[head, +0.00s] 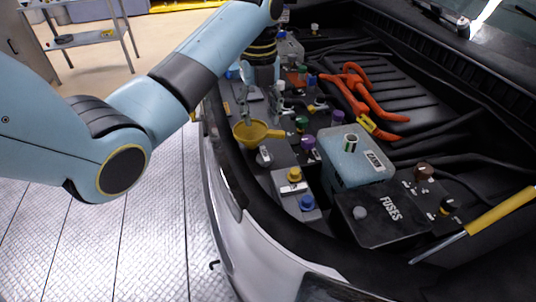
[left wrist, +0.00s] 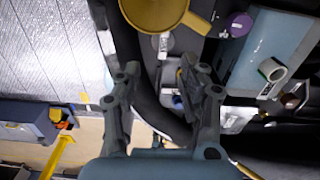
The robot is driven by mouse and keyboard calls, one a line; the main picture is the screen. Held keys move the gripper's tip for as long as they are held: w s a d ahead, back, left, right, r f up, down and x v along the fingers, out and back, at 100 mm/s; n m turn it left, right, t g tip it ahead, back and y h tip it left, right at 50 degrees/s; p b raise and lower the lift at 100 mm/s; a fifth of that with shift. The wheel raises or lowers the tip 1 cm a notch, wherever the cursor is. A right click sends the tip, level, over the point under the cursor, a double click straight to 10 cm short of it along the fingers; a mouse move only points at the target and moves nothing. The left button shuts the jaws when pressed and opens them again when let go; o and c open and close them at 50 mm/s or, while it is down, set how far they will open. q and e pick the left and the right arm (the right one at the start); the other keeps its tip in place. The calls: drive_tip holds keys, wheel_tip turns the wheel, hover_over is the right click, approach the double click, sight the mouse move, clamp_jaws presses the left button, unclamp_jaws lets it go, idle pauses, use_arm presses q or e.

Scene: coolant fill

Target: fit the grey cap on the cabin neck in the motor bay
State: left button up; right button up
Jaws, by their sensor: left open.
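A grey round cap (head: 360,212) sits on the black fuse box lid at the front right. A pale blue tank (head: 345,172) behind the fuse box bears an upright metallic, ring-like piece (head: 351,141); that piece also shows in the left wrist view (left wrist: 272,69). My left gripper (head: 246,112) is above the yellow funnel at the bay's left edge, well left of the grey cap. In the left wrist view its fingers (left wrist: 165,82) are apart with nothing held between them. My right gripper is out of view.
The yellow funnel (head: 255,133) is close to my left gripper. Yellow (head: 294,175), blue (head: 307,202) and purple (head: 308,142) caps stand along the front. Orange cables (head: 365,98) cross the bay's middle. A yellow-handled screwdriver (head: 490,217) lies right of the fuse box (head: 390,235).

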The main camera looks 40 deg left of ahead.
use_arm(q)
hover_over(265, 152)
drive_tip(key=a, duration=0.1)
drive_tip(key=shift+m, duration=0.3)
wheel_tip(265, 152, down, 5)
drive_tip(key=shift+r, duration=0.1)
drive_tip(key=f, duration=0.3)
drive_tip(key=d+f, duration=0.1)
drive_tip(key=f, duration=0.1)
drive_tip(key=shift+f+p, duration=0.3)
drive_tip(key=shift+f, duration=0.05)
clamp_jaws()
